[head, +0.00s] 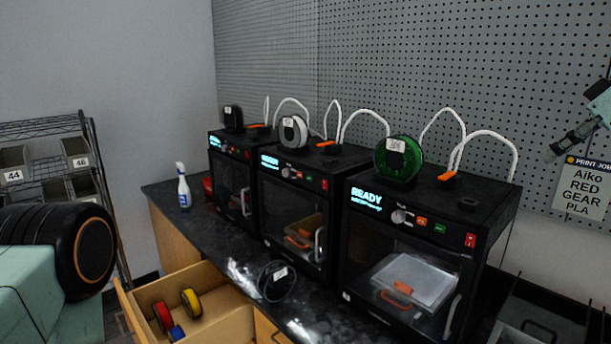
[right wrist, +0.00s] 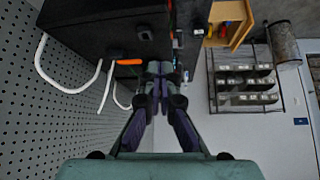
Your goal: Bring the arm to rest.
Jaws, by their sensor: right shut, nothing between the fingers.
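My right gripper (head: 569,145) is in the head view at the right edge, in front of the pegboard wall and beside the print job sign (head: 583,188). It is shut and empty. The right wrist view shows its fingers (right wrist: 159,72) together, with nothing between them. It is apart from the printers. My left gripper is not in view.
Three black printers (head: 408,245) stand on the dark counter (head: 240,262), with spools on top; the nearest spool is green (head: 398,158). An empty black spool (head: 276,281) lies on the counter. An open drawer (head: 215,322) holds coloured spools. A spray bottle (head: 183,187) stands at the left.

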